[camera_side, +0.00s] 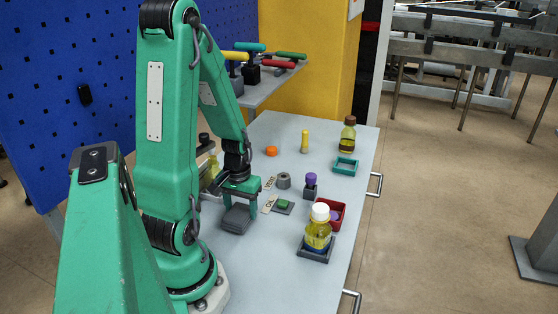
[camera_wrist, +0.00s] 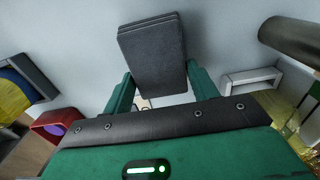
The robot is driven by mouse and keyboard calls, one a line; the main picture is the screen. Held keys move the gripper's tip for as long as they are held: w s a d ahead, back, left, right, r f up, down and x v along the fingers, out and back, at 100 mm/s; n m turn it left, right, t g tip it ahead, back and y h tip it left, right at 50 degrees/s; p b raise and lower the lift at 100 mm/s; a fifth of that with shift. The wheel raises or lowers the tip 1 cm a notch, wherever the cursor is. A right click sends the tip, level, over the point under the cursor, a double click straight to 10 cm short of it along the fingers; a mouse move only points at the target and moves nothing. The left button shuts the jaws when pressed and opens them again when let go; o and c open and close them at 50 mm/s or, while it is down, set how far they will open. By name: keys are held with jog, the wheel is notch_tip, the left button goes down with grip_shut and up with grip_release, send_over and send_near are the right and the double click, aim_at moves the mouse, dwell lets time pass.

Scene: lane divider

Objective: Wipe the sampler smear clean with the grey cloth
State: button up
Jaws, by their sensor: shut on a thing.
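The grey cloth (camera_side: 237,218) looks like a thick, dark, folded pad in the side view. It also fills the top middle of the wrist view (camera_wrist: 153,50). My gripper (camera_side: 240,197) points down over the near left part of the table, and its green fingers (camera_wrist: 160,84) are shut on the cloth from both sides. The cloth hangs below the fingers, close to the table; I cannot tell whether it touches. I cannot make out the sampler smear in either view; the cloth and gripper hide part of the table.
Right of my gripper stand a grey cylinder (camera_side: 284,181), a purple-topped piece (camera_side: 311,186), a green block (camera_side: 284,205) on a dark base, a red tray (camera_side: 338,223) and a white-capped bottle (camera_side: 318,232). A brown bottle (camera_side: 348,138) and teal frame (camera_side: 345,167) stand farther back. The table's front left is clear.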

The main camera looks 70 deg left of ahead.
aim_at(245, 205)
jog(key=shift+w+a+f, duration=0.6)
jog(key=shift+w+f, duration=0.05)
jog(key=shift+f, duration=0.05)
jog(key=shift+c, duration=0.5)
jog(key=shift+w+a+r, duration=0.1)
jog(key=shift+w+a, duration=0.35)
jog(key=shift+a, duration=0.05)
jog(key=shift+w+a, duration=0.25)
jog(key=shift+s+d, duration=1.4)
notch_tip(245, 205, up, 2)
jog(key=shift+w+r, duration=0.1)
jog(key=shift+r, duration=2.9)
